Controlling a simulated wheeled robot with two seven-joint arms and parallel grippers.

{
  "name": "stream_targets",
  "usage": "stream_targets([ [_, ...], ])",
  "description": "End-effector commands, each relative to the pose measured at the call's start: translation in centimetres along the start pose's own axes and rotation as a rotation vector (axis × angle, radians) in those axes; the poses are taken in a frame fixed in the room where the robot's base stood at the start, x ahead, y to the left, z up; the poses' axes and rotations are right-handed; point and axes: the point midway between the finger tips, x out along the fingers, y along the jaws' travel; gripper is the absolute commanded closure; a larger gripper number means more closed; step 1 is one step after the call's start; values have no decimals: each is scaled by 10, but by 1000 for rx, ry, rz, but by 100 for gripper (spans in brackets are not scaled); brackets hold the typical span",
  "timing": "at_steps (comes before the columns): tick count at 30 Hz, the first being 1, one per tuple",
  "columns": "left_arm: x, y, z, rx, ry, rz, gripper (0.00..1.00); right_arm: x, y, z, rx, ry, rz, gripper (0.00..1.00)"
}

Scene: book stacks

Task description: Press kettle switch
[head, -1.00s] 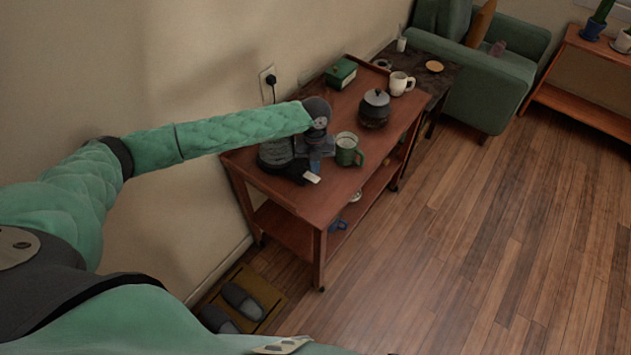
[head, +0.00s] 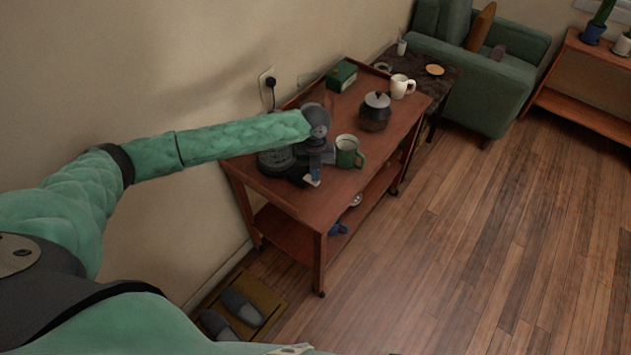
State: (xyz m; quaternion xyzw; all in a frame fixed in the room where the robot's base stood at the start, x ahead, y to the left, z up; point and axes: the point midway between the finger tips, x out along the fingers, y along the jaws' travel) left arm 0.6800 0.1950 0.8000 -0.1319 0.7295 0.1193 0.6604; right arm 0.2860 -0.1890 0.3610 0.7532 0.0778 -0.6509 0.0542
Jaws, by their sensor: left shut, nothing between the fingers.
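The kettle (head: 272,162) appears as a dark, rounded body at the near left end of the wooden trolley. My left forearm and wrist hide much of it. My left gripper (head: 312,178) is shut and empty, low beside the kettle on its right, pointing down. A small pale and blue patch shows at the fingertips. I cannot make out whether this is the switch, or whether the fingers touch it. My right gripper is not in view.
The trolley (head: 255,181) also carries a green mug (head: 348,152) close right of my gripper, a dark lidded pot (head: 375,112), a white mug (head: 401,86) and a green box (head: 341,76). A plug sits in the wall socket (head: 267,82). Slippers (head: 243,306) lie below; the floor at right is clear.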

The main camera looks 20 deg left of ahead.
Motion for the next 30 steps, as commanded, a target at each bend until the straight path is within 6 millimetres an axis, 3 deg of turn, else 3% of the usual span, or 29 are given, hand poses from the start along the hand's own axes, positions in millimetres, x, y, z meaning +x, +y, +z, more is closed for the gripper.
stream_targets([
  [5, 14, 0, 1, -1, 1, 0, 100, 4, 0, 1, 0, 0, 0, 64],
  [11, 12, 0, 2, -1, 0, 0, 100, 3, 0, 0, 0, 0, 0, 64],
  [21, -1, 0, 30, 1, 0, 0, 100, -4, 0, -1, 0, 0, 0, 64],
  [30, 0, 0, 30, 0, 0, 0, 100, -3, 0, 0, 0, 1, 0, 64],
])
